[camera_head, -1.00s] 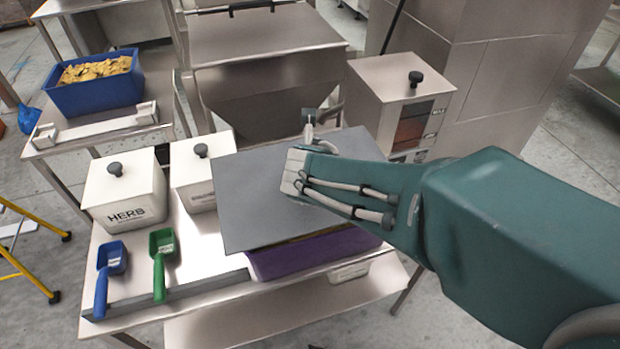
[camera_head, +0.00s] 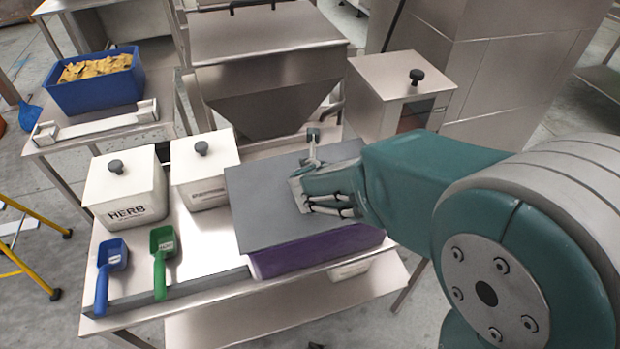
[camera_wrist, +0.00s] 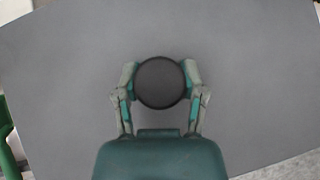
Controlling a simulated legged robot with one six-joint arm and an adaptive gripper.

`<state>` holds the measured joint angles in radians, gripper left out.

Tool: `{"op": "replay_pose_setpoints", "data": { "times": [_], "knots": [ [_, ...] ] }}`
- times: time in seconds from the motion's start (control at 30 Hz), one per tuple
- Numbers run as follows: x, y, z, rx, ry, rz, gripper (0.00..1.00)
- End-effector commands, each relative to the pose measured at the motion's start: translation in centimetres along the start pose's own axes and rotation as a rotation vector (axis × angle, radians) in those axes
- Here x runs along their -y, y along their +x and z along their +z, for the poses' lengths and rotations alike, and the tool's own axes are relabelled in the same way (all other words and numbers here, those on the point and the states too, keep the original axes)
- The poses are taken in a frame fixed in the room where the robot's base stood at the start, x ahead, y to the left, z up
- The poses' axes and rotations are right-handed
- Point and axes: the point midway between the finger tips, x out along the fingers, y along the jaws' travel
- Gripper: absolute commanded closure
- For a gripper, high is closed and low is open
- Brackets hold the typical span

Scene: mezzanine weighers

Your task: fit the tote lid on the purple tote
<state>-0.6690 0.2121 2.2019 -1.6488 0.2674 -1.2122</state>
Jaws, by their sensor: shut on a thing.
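The tote lid (camera_head: 262,212) is a flat grey panel lying over the purple tote (camera_head: 310,254) on the steel table. The tote's purple front wall shows below the lid's front edge; the rest of it is hidden. The lid reaches past the tote's left end, and I cannot tell whether it is seated. My gripper (camera_head: 310,165) is above the lid. In the wrist view my gripper (camera_wrist: 159,84) is shut on the lid's round black knob, with a finger on each side, and the grey lid (camera_wrist: 60,70) fills most of the view.
A white HERB bin (camera_head: 125,195) and another white bin (camera_head: 205,172) stand left of the lid. Blue (camera_head: 112,258) and green (camera_head: 161,255) scoops lie in front of them. A steel hopper (camera_head: 270,95) and a knobbed box (camera_head: 398,85) stand behind.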

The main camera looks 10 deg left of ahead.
Motion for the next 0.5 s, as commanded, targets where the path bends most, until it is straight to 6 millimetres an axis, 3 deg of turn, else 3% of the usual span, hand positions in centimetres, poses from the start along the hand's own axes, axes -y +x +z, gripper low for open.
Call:
{"op": "replay_pose_setpoints", "data": {
  "times": [0.17,0.2,0.27,0.5],
  "knots": [
    [0.00,0.09,-0.07,0.001,-0.002,0.000,1.00],
    [0.01,0.10,-0.10,0.000,-0.001,0.000,0.34],
    [0.00,0.09,-0.09,0.000,-0.001,0.000,0.13],
    [0.00,0.08,-0.08,0.000,-0.001,0.000,0.13]
  ]
}}
